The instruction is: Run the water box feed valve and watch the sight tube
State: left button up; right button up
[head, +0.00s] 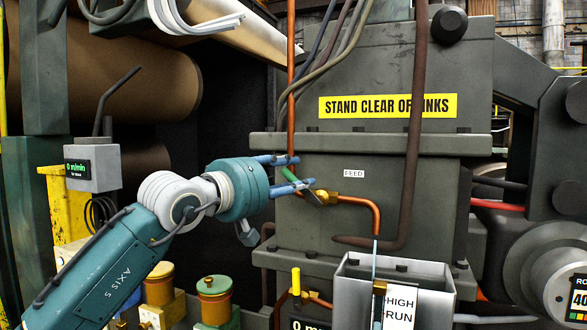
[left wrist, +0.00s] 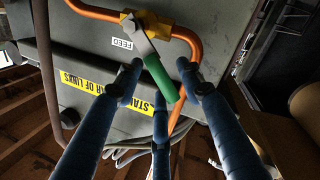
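The feed valve has a brass body (head: 326,197) on a copper pipe, below and left of the FEED label (head: 354,173). Its lever has a green grip (head: 289,174); the grip also shows in the left wrist view (left wrist: 160,79). My left gripper (head: 293,172) is open, with its blue fingers around the green grip and gaps visible beside it. The grey water box (head: 350,272) stands at lower centre. A thin pale-blue sight tube (head: 374,262) runs up its front beside a HIGH and RUN label (head: 402,303). Its water level is unclear. My right gripper is out of view.
The grey machine housing carries a yellow STAND CLEAR sign (head: 388,106). A dark pipe (head: 414,130) runs down right of the valve, and a copper pipe (head: 291,70) rises near my fingers. A yellow-handled valve (head: 296,281) stands lower left of the box.

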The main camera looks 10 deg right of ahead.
pick_arm(q)
jog(key=shift+w+d, duration=0.15)
jog(key=shift+c, duration=0.3)
grip_shut()
jog(key=shift+s+d+r+m+p, duration=0.25)
jog(key=shift+d+r+m+p, duration=0.15)
jog(key=shift+m, duration=0.4)
jog(key=shift+s+d+r+m+g+y+p, duration=0.35)
jog(key=shift+d+m+y, duration=0.2)
jog(key=shift+m, duration=0.55)
jog(key=shift+s+d+r+m+y+p, duration=0.1)
jog(key=shift+s+d+m+y+p, duration=0.4)
jog(key=shift+m, duration=0.55)
jog(key=shift+s+d+r+m+y+p, duration=0.15)
jog(key=shift+s+d+m+p, duration=0.2)
jog(key=shift+d+m, duration=0.5)
jog(key=shift+a+f+m, duration=0.15)
jog(key=shift+a+m, duration=0.05)
jog(key=shift+m, duration=0.1)
